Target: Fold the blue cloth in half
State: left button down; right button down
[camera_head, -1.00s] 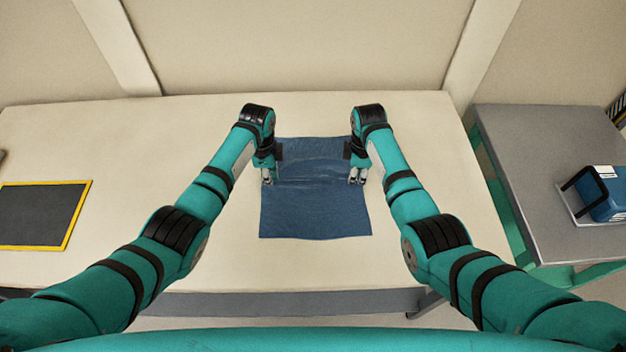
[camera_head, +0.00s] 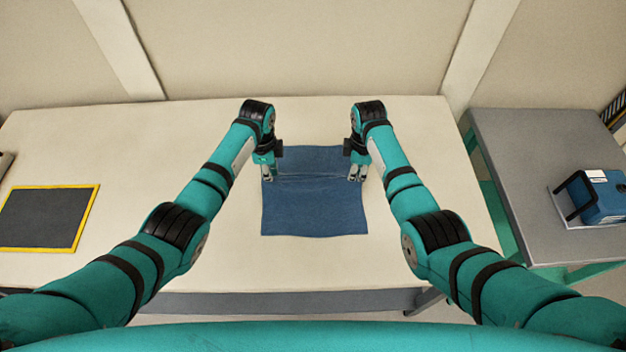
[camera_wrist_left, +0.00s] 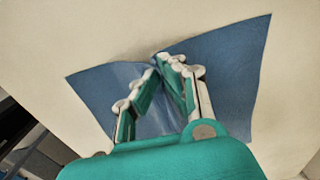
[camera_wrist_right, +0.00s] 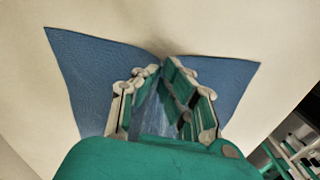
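The blue cloth (camera_head: 315,210) lies on the pale table (camera_head: 150,140) in front of me, with a crease running across it between my two grippers. My left gripper (camera_head: 267,172) is at the cloth's left side; in the left wrist view (camera_wrist_left: 158,64) its fingertips come together at the edge, which is drawn into a notch there. My right gripper (camera_head: 355,172) is at the right side; in the right wrist view (camera_wrist_right: 162,65) its fingertips also meet at a puckered edge. Both look shut on the cloth. The fingers hide the pinched bits.
A dark board with a yellow frame (camera_head: 45,217) lies on the table at left. A grey side table (camera_head: 540,150) stands at right with a blue box (camera_head: 605,200) on it. The table around the cloth is clear.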

pick_arm(q)
jog(key=shift+r, duration=0.1)
pick_arm(e)
jog(key=shift+r, duration=0.1)
pick_arm(q)
jog(key=shift+w+r, duration=0.1)
pick_arm(e)
jog(key=shift+r, duration=0.15)
